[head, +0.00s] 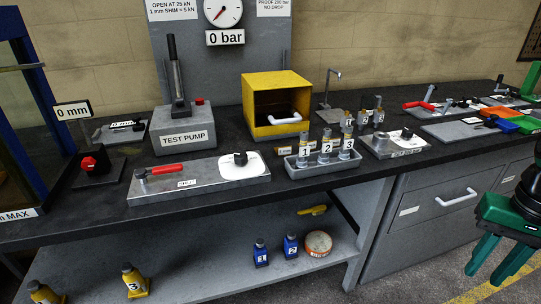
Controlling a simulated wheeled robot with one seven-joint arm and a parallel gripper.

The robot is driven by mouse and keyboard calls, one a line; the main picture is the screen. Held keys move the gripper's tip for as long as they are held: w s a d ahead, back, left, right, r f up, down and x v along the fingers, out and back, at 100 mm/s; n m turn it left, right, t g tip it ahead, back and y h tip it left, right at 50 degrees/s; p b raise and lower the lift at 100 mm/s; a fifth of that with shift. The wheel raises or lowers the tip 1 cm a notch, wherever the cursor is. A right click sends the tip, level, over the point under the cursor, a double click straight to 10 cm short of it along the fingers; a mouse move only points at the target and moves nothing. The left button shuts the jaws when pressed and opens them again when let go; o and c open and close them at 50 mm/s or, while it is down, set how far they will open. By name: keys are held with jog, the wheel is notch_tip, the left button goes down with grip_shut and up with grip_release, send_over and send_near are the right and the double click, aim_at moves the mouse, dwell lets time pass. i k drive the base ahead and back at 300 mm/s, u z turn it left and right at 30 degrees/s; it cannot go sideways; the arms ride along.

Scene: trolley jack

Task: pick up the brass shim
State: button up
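My gripper (482,277) is at the right edge, in front of the grey drawer cabinet. Its two green fingers point down and stand apart, with nothing between them. I cannot pick out a brass shim with certainty.
The black bench carries a yellow open-fronted box (268,123), the test pump (183,137), a steel plate with a red-handled tool (160,190) and a grey block (395,146). Blue and yellow bottles and a yellow item (313,210) are below. The floor by my gripper is clear.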

aim_at(286, 150)
jog(key=u, duration=0.05)
jog(key=i, duration=1)
jog(key=z, duration=0.05)
